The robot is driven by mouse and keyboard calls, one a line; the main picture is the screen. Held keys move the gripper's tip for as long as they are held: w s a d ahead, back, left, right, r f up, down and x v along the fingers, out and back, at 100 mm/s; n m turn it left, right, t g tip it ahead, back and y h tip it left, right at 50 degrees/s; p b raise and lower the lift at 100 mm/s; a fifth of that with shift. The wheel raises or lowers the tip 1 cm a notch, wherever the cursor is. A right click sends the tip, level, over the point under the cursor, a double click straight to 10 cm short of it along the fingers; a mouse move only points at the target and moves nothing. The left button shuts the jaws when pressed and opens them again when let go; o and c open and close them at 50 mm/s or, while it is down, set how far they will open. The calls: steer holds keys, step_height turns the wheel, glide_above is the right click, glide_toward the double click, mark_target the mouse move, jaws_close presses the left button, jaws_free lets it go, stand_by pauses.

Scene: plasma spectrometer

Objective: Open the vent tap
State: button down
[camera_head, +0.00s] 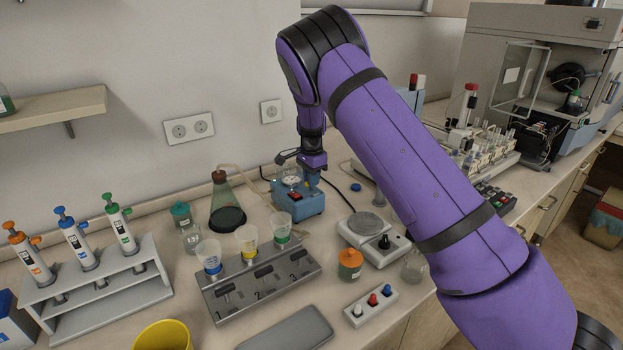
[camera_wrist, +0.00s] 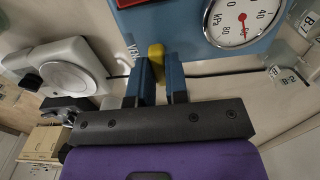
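The vent tap (camera_wrist: 156,54) is a yellow handle on the front of a blue pump box (camera_wrist: 195,30), beside a partly hidden "Vent" label. In the wrist view its end shows between and just past the two blue fingertips of my gripper (camera_wrist: 160,72). The fingers stand close together, a narrow gap apart, and seem shut on the tap; they hide part of it. In the head view my gripper (camera_head: 290,160) is down at the blue pump (camera_head: 300,201), and the tap is hidden there.
A round kPa gauge (camera_wrist: 243,18) sits right beside the tap. A flask with dark green liquid (camera_head: 227,205) and a hose stand left of the pump. A scale (camera_head: 374,240) and a rack with cups (camera_head: 262,285) stand in front.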

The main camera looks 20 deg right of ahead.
steer(key=shift+n, duration=0.3)
steer(key=n, duration=0.3)
steer(key=shift+n, duration=0.3)
steer(key=n, duration=0.4)
steer(key=shift+n, duration=0.3)
steer(key=n, duration=0.4)
steer(key=shift+n, duration=2.5)
steer(key=c, duration=1.1)
jaws_free()
steer(key=shift+r, duration=0.1)
